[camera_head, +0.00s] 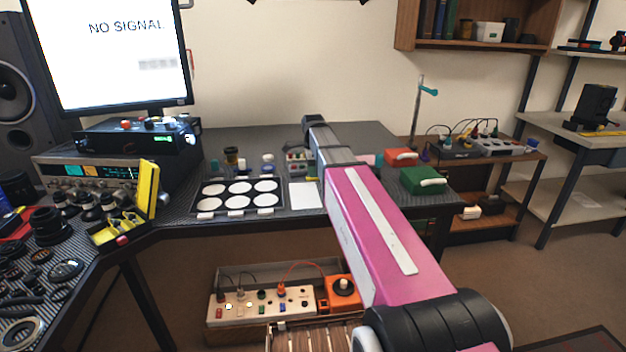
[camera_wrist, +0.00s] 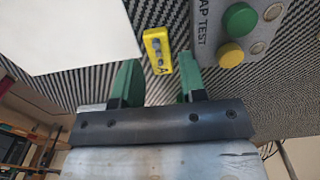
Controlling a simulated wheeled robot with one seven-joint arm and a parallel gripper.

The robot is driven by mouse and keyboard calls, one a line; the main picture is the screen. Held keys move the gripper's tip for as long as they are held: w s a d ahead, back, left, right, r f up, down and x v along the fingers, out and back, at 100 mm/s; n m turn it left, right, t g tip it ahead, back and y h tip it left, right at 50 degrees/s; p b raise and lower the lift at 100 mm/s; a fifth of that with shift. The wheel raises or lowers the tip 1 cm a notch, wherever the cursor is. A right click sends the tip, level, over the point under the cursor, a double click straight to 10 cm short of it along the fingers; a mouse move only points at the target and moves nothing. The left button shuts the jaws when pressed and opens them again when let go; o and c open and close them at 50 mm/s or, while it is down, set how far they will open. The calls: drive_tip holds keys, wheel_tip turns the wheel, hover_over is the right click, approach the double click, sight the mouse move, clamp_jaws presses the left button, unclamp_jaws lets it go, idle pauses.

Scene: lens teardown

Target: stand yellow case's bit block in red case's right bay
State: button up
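My gripper (camera_wrist: 156,72) is open in the wrist view, its two green fingers spread apart. A small yellow block (camera_wrist: 149,38) with grey bits and a letter A lies on the dark striped bench top. Its near end is between the fingertips in the picture, with gaps on both sides.
A grey CAP TEST box (camera_wrist: 215,50) with green and yellow buttons stands close right of the block. A white sheet (camera_wrist: 70,35) lies left. A tray with white discs (camera_head: 207,207) and a green case (camera_head: 424,180) are on the bench. A red item (camera_head: 14,226) shows at the left edge.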

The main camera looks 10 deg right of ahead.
drive_tip(key=shift+f, duration=0.95)
clamp_jaws()
drive_tip(key=shift+r, duration=0.15)
drive_tip(key=shift+r, duration=0.6)
wheel_tip(320, 180, up, 3)
drive_tip(key=shift+f, duration=0.15)
drive_tip(key=s+a+r, duration=0.7)
drive_tip(key=a, duration=0.2)
drive_tip(key=s+d+f+n, duration=0.1)
drive_tip(key=d+n, duration=0.3)
drive_tip(key=n, duration=0.1)
drive_tip(key=s+d+f+n, duration=0.2)
drive_tip(key=d+n, duration=0.2)
drive_tip(key=n, duration=0.1)
drive_tip(key=s+d+f+n, duration=0.2)
drive_tip(key=d+n, duration=0.2)
drive_tip(key=n, duration=0.1)
drive_tip(key=shift+s+f, duration=0.1)
drive_tip(key=shift+f, duration=0.05)
drive_tip(key=shift+s+d+f+n, duration=0.25)
drive_tip(key=shift+d+n, duration=0.15)
drive_tip(key=shift+n, duration=0.35)
drive_tip(key=shift+s+d+f+n, duration=0.1)
drive_tip(key=shift+s+d+n, duration=0.1)
drive_tip(key=shift+d+n, duration=0.4)
